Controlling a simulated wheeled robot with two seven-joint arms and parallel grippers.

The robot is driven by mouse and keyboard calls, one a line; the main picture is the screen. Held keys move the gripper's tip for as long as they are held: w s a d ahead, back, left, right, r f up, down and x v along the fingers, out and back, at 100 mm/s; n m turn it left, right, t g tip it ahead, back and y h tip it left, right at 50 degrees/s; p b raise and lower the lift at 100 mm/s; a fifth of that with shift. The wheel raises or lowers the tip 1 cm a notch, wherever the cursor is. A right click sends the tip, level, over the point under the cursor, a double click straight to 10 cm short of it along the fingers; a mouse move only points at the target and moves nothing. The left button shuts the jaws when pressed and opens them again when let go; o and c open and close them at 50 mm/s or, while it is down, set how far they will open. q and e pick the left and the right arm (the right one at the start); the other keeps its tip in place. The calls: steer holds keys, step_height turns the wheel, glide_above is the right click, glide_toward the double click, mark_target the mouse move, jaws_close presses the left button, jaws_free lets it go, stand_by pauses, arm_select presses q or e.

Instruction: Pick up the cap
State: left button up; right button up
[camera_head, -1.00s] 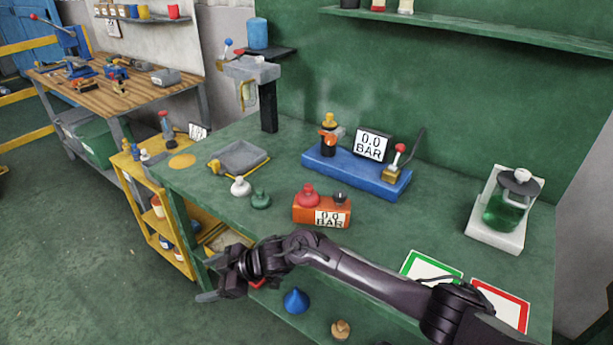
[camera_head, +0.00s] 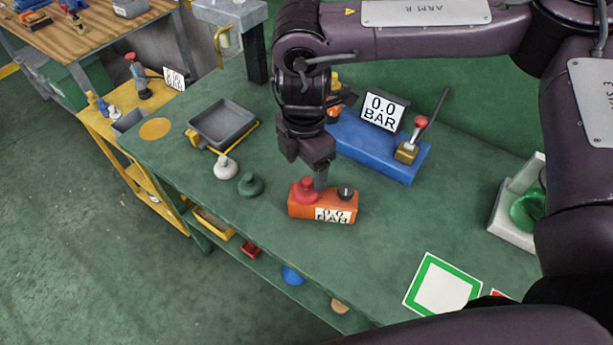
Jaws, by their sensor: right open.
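The task's word "cap" fits several knob-topped pieces. A red cap (camera_head: 305,190) sits on the orange block (camera_head: 308,210) with a "0.0 BAR" display, beside a small black knob (camera_head: 345,191). A white cap (camera_head: 225,168) and a green cap (camera_head: 250,185) stand on the green bench left of the block. My right gripper (camera_head: 318,184) points down over the orange block, its fingertips close beside the red cap, between it and the black knob. It is open; whether a finger touches the red cap I cannot tell. My left gripper is out of view.
A grey tray (camera_head: 222,126) lies at the bench's left. A blue block (camera_head: 385,150) with a display and lever stands behind. A green-framed white card (camera_head: 442,286) lies front right. On the lower shelf are a blue piece (camera_head: 292,276) and a red tray (camera_head: 250,249).

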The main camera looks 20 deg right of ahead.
mark_target(307, 180)
steer(key=shift+f, duration=0.45)
steer(key=f, duration=0.1)
steer(key=f+p, duration=0.1)
steer(key=f, duration=0.1)
steer(key=f+p, duration=0.1)
steer(key=shift+w+d+f, duration=0.3)
steer(key=shift+d, duration=0.05)
steer(key=shift+f, duration=0.25)
steer(key=shift+a, duration=0.1)
steer(key=c, duration=0.9)
step_height(307, 180, up, 8)
steer(key=shift+w+r+b, duration=0.1)
steer(key=shift+b, duration=0.85)
steer(key=shift+c, duration=0.6)
step_height(307, 180, up, 12)
